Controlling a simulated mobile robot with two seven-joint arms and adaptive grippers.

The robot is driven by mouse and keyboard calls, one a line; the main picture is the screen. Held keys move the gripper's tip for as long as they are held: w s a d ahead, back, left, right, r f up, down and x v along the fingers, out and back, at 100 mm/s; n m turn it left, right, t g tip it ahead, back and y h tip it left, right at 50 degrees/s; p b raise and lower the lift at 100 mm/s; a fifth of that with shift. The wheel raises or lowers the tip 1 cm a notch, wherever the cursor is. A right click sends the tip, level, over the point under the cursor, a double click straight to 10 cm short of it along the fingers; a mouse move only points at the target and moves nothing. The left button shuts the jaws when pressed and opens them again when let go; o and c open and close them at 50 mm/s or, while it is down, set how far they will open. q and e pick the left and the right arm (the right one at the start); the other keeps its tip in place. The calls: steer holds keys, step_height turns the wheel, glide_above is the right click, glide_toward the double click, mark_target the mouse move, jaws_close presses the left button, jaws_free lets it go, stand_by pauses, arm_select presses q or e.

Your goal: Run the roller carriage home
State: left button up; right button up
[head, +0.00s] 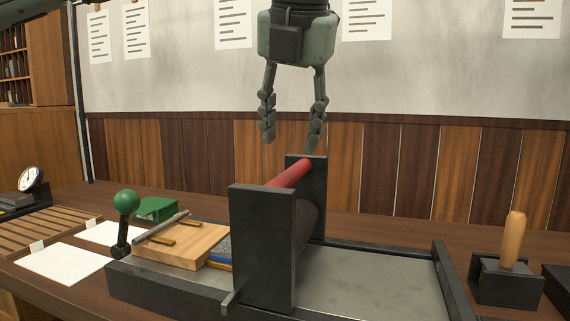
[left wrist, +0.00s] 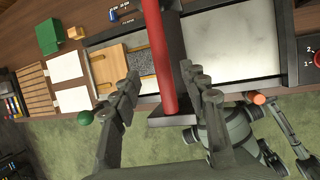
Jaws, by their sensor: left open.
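The roller carriage has two dark upright end plates (head: 263,248), a red bar (head: 290,173) across their top and a dark roller below it. It stands over the left-middle part of the press bed (head: 375,278), just right of the wooden block. My left gripper (head: 291,140) is open and empty, pointing down above the red bar, apart from it. In the left wrist view the red bar (left wrist: 160,60) runs between the open fingers. Grey-green parts of my own body show at lower right there; I cannot make out a right gripper's jaws.
A light wooden block (head: 180,243) with a metal rod and brass pieces lies on the bed's left end. A green ball-topped lever (head: 126,202) stands beside it. A green box (head: 158,208) sits behind. A wooden-handled tool (head: 514,240) stands right of the bed.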

mark_target(288, 172)
arm_select(q)
steer(key=shift+x, duration=3.5)
steer(key=shift+s, duration=0.15)
jaws_close()
